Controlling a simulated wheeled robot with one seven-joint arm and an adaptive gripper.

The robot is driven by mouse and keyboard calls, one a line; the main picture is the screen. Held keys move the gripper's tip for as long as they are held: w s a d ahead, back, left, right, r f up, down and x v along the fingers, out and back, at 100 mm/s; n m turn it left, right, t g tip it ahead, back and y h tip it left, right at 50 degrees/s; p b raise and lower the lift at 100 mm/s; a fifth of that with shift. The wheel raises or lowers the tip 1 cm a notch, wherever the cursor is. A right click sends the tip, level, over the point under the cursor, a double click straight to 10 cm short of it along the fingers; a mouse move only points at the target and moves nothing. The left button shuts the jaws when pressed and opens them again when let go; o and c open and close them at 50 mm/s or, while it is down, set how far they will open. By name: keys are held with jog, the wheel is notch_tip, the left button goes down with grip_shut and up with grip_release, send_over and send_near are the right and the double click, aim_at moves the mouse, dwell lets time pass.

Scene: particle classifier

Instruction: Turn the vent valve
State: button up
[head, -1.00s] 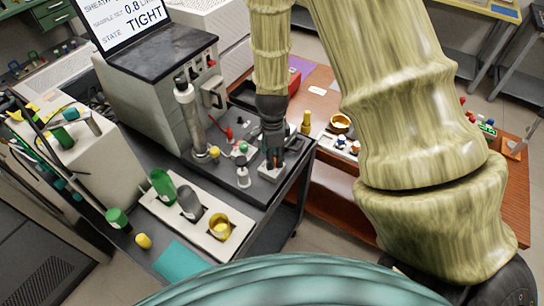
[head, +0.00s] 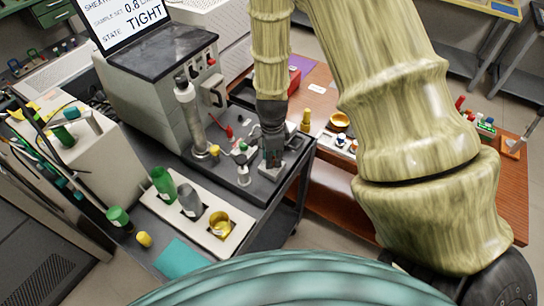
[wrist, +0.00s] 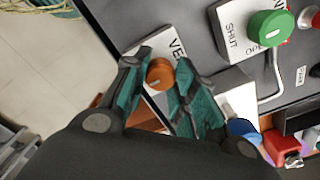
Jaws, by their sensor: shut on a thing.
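The vent valve is an orange-brown knob (wrist: 160,74) with a pale line on its top. It sits on a white plate (wrist: 165,45) with partly hidden lettering that starts "VE". My gripper (wrist: 158,92) has one teal finger on each side of the knob and is shut on it. In the head view my gripper (head: 273,155) points down at the small pale plate (head: 271,171) near the right corner of the dark cart top. The knob itself is hidden there by the fingers.
A green knob (wrist: 270,28) on a plate marked SHUT and OPEN is close by. Blue (wrist: 242,130) and red (wrist: 280,147) parts are right of the fingers. A grey instrument (head: 165,95) with a screen reading TIGHT stands behind. A wooden table (head: 335,185) is beyond the cart's right edge.

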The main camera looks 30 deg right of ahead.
jog(key=shift+n, duration=0.4)
jog(key=n, duration=0.3)
jog(key=shift+n, duration=0.4)
jog(key=n, duration=0.4)
jog(key=shift+n, duration=0.3)
jog(key=n, duration=0.4)
jog(key=shift+n, duration=2.2)
jog(key=o, duration=1.1)
jog(key=shift+c, duration=0.2)
